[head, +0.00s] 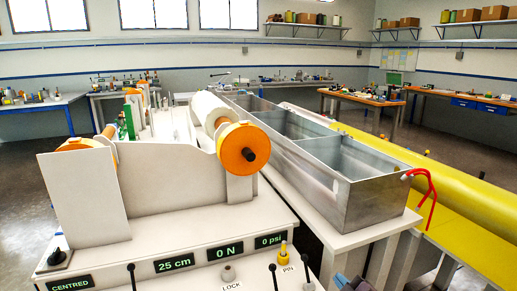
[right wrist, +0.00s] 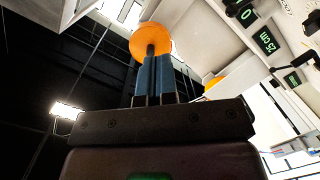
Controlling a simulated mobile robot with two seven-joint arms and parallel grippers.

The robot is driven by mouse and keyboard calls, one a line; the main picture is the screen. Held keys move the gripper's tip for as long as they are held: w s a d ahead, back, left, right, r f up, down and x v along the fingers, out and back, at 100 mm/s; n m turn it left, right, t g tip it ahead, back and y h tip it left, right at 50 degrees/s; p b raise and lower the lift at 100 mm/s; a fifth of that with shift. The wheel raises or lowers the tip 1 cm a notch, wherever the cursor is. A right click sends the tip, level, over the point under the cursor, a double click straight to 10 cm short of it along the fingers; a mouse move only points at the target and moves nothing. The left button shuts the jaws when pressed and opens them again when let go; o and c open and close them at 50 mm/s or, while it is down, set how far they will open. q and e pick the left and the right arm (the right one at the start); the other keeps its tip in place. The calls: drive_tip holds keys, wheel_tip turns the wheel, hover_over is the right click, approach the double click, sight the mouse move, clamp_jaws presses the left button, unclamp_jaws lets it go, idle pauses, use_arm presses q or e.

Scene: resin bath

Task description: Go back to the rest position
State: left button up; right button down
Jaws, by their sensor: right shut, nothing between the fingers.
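My right gripper (head: 345,281) shows only in part at the bottom edge of the head view, in front of the machine's control panel (head: 215,275) and to the right of its knobs. In the right wrist view its two blue fingers (right wrist: 153,80) are together, with nothing between them. An orange roller end disc (right wrist: 150,38) with a dark hub appears beyond the fingertips; I cannot tell the gap. My left gripper is in neither view.
The panel carries lit displays reading 25 cm, 0 N and 0 psi, and levers. An orange-ended roller (head: 243,148) stands above it. A long metal bath (head: 375,200) runs behind on the right, with red hoses (head: 430,190) and a yellow roll (head: 470,195) beyond.

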drive_tip(key=s+d+f+m+g+h, duration=0.1)
drive_tip(key=s+f+m, duration=0.3)
drive_tip(key=s, duration=0.6)
drive_tip(key=s+d+f+m+g+h, duration=0.2)
drive_tip(key=s+f+m, duration=0.1)
drive_tip(key=s, duration=0.8)
drive_tip(key=s+d+f+m+g+h, duration=0.1)
drive_tip(key=s+f+m, duration=0.3)
drive_tip(key=s, duration=0.7)
drive_tip(key=shift+d+f+m+g+h, duration=0.3)
drive_tip(key=shift+d+f+g+h, duration=0.1)
drive_tip(key=shift+d+f+g, duration=0.15)
